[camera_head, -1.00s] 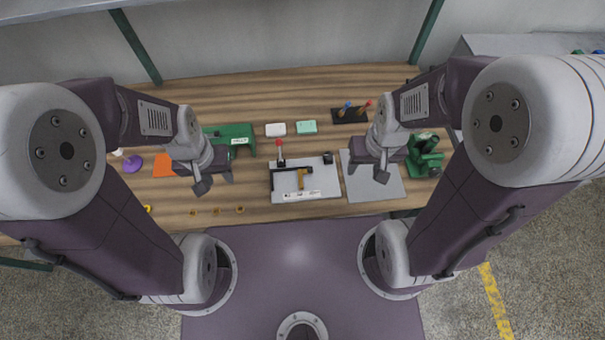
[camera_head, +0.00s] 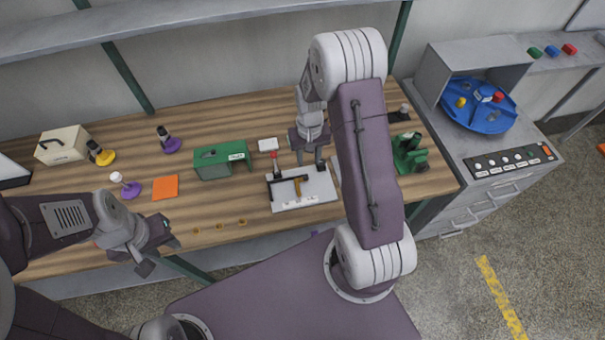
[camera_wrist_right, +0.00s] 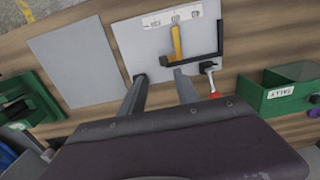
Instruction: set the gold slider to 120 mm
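The gold slider (camera_head: 298,187) sits at a black L-shaped bar (camera_head: 285,180) on a light grey plate (camera_head: 322,187). In the right wrist view the gold slider (camera_wrist_right: 176,42) lies between the black bar (camera_wrist_right: 205,57) and a white label strip (camera_wrist_right: 172,18); its marks are too small to read. A red-tipped lever (camera_head: 266,147) stands at the plate's edge. My right gripper (camera_head: 310,160) is open and empty above the plate's far edge. Its two fingers (camera_wrist_right: 159,74) show apart in the right wrist view. My left gripper (camera_head: 159,256) is open and empty near the table's front edge, left of the plate.
A green box (camera_head: 212,168) stands left of the plate, with an orange square (camera_head: 165,187) beyond it. A green device (camera_head: 409,153) stands right, beside a grey sheet (camera_wrist_right: 77,60). Several small gold rings (camera_head: 220,228) lie near the front edge. A blue turntable (camera_head: 478,105) stands far right.

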